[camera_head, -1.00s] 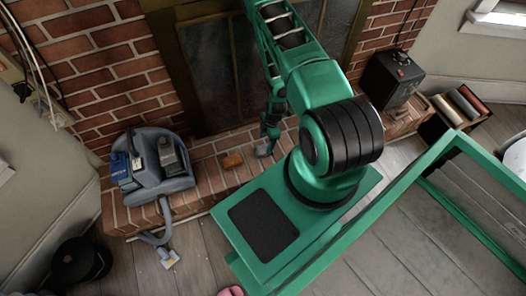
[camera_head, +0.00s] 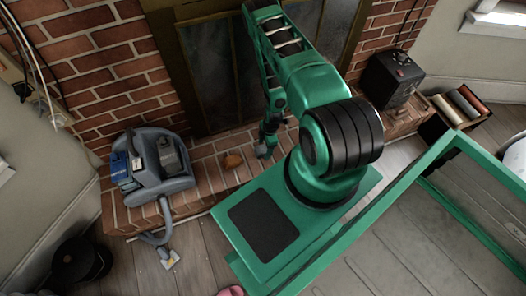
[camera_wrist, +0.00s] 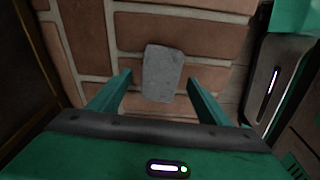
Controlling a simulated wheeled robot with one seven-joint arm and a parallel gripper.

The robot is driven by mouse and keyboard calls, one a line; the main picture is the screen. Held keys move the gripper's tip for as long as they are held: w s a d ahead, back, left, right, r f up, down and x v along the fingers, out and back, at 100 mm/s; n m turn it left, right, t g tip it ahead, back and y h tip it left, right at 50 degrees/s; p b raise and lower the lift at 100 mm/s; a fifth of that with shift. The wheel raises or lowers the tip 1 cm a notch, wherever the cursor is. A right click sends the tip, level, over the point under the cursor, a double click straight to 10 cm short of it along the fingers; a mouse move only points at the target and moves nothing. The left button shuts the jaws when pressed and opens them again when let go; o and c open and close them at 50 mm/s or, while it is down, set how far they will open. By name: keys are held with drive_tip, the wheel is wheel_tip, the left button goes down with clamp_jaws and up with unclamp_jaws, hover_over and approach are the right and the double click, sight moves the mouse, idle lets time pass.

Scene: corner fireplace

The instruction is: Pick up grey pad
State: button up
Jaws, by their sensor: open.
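The grey pad (camera_wrist: 162,73) is a small, rough, rounded block lying on the brick hearth. In the wrist view it shows ahead of and between the two green fingers of my gripper (camera_wrist: 157,80), with a gap on each side. My gripper is open and empty. In the head view my gripper (camera_head: 268,139) points down at the hearth, close above the pad (camera_head: 261,152), which is partly hidden by it.
A grey vacuum-like machine (camera_head: 160,170) stands farther left. A black box (camera_head: 392,77) stands at the right. The fireplace screen (camera_head: 212,70) rises behind the hearth.

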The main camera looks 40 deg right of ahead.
drive_tip(key=shift+f, duration=0.2)
idle(0.3)
drive_tip(key=c, duration=1.1)
